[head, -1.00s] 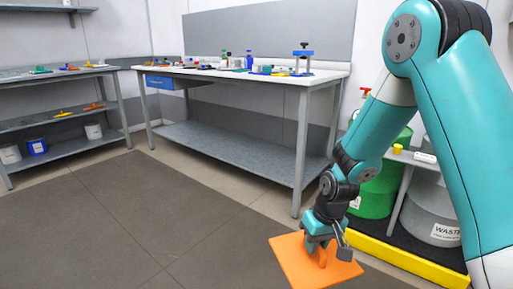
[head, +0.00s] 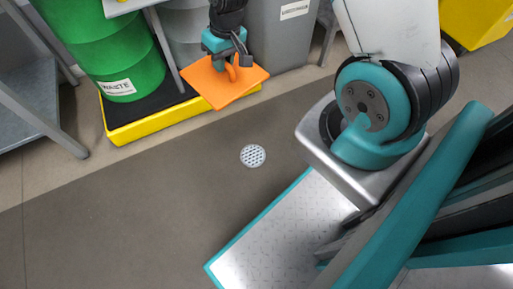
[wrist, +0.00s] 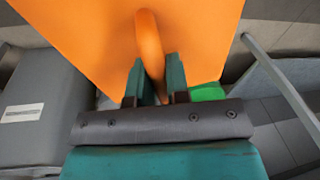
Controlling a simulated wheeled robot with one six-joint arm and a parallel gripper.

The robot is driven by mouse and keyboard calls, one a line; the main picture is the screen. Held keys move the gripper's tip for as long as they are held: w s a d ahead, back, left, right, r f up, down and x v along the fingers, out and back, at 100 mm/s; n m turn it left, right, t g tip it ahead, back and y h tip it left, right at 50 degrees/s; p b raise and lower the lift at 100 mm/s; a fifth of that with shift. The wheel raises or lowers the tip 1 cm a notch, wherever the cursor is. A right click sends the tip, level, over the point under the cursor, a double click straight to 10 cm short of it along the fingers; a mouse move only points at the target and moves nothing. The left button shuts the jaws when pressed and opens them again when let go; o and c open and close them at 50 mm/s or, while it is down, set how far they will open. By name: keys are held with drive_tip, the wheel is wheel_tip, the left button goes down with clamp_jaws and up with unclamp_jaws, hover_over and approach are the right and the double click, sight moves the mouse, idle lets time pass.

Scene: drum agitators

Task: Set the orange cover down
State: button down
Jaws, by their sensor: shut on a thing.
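The orange cover (head: 222,84) is a flat square plate with a loop handle (wrist: 151,45) on top. My gripper (head: 231,57) is shut on the handle and holds the cover in the air, over or near the yellow-edged spill tray in the head view. In the wrist view my gripper (wrist: 154,88) has its two teal fingers on either side of the handle. The cover fills the upper part of that view and hides much of what lies beyond it.
A green waste drum (head: 121,62) stands on the yellow spill tray (head: 150,127) at the upper left. A grey bin (head: 275,40) stands behind the cover. A round floor drain (head: 253,156) lies in open dark floor. A grey shelf leg (head: 60,125) is at the left.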

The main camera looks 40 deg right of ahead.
drive_tip(key=s+d+f+m+b, duration=0.2)
drive_tip(key=f+b, duration=0.5)
drive_tip(key=f, duration=1.1)
drive_tip(key=m+b, duration=0.1)
drive_tip(key=b, duration=1.3)
hover_over(251, 156)
drive_tip(key=f, duration=2.8)
drive_tip(key=shift+s+d, duration=0.2)
drive_tip(key=shift+d, duration=0.2)
drive_tip(key=shift+f+b, duration=1.3)
drive_tip(key=shift+f, duration=1)
drive_tip(key=shift+f, duration=0.15)
drive_tip(key=c, duration=1.1)
unclamp_jaws()
